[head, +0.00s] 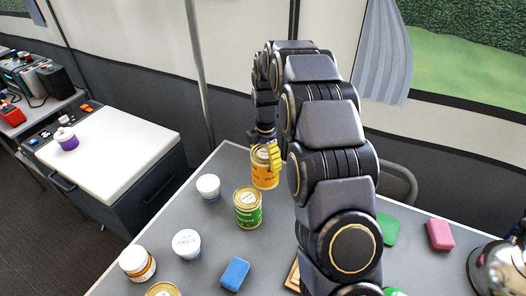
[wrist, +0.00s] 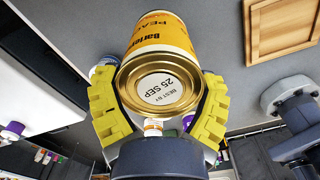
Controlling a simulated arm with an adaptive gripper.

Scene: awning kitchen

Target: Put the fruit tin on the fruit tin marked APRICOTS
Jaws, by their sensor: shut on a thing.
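My gripper (head: 272,156) has yellow padded fingers and is shut on an orange-yellow fruit tin (head: 264,176) near the back of the table. The tin also shows in the wrist view (wrist: 160,36), between the fingers, with "Bartlett PEA…" on its label and "BEST BY 25 SEP" on its end. Whether it touches the table is not clear. A green-labelled tin (head: 248,210) stands just in front and left of it; its wording is too small to read. Another tin (head: 163,290) is cut off at the bottom edge. No APRICOTS marking is readable.
White-lidded jars (head: 208,186), (head: 187,243) and (head: 137,262) stand on the left of the table, near a blue sponge (head: 235,273). Green (head: 387,228) and pink (head: 440,235) blocks and a shiny metal pot (head: 497,268) are right of my arm. A wooden board (head: 293,276) is partly hidden.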

